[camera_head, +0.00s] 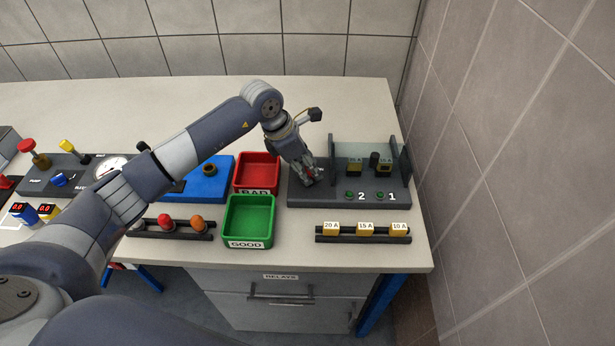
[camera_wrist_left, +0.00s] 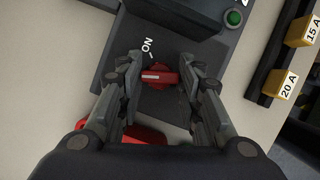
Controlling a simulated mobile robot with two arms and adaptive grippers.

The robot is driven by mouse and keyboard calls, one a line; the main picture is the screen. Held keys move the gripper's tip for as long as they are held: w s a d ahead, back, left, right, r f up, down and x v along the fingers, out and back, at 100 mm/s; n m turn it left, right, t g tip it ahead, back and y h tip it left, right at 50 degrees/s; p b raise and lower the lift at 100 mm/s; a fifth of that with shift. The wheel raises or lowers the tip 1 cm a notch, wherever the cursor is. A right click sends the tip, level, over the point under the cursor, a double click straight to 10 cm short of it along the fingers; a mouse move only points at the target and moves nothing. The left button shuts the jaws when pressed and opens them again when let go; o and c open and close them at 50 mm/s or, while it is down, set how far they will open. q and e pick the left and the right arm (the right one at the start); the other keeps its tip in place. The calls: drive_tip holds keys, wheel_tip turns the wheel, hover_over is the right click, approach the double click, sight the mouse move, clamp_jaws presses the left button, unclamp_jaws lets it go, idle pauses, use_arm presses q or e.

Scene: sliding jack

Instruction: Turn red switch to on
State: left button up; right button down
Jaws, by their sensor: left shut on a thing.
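The red switch (camera_wrist_left: 160,76) is a red knob with a white line on its grip, on the dark grey panel (camera_head: 375,196). In the left wrist view its grip lies crosswise between my fingers, and the white "ON" label (camera_wrist_left: 147,46) is above it, slightly left. The white line does not point at the label. My left gripper (camera_wrist_left: 160,84) has one finger at each end of the grip and is shut on the switch. In the head view my left gripper (camera_head: 311,179) is at the panel's left end and mostly hides the switch. My right gripper is not in view.
Clear upright plates (camera_head: 364,150) stand around fuse holders right of my gripper. A red BAD bin (camera_head: 257,192) and a green GOOD bin (camera_head: 249,242) are left. A rack of yellow fuses (camera_head: 364,240) is in front. A tiled wall closes off the right.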

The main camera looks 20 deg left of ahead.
use_arm(q)
drive_tip(key=m+g+b, duration=0.1)
drive_tip(key=m+b, duration=0.1)
drive_tip(key=b, duration=0.1)
drive_tip(key=m+g+b, duration=0.1)
drive_tip(key=m+b, duration=0.2)
drive_tip(key=m+g+b, duration=0.1)
drive_tip(key=m+b, duration=0.2)
drive_tip(key=shift+w+f+h+b, duration=0.2)
drive_tip(key=shift+w+h+b, duration=0.1)
drive_tip(key=shift+b, duration=0.05)
drive_tip(key=m+g+b, duration=0.1)
drive_tip(key=m+b, duration=0.1)
drive_tip(key=m, duration=0.1)
drive_tip(key=shift+r, duration=0.1)
drive_tip(key=shift+r+m+g+b, duration=0.1)
drive_tip(key=shift+m+g+b, duration=0.25)
drive_tip(key=shift+m, duration=0.45)
drive_tip(key=o, duration=1.1)
drive_tip(key=shift+c, duration=0.2)
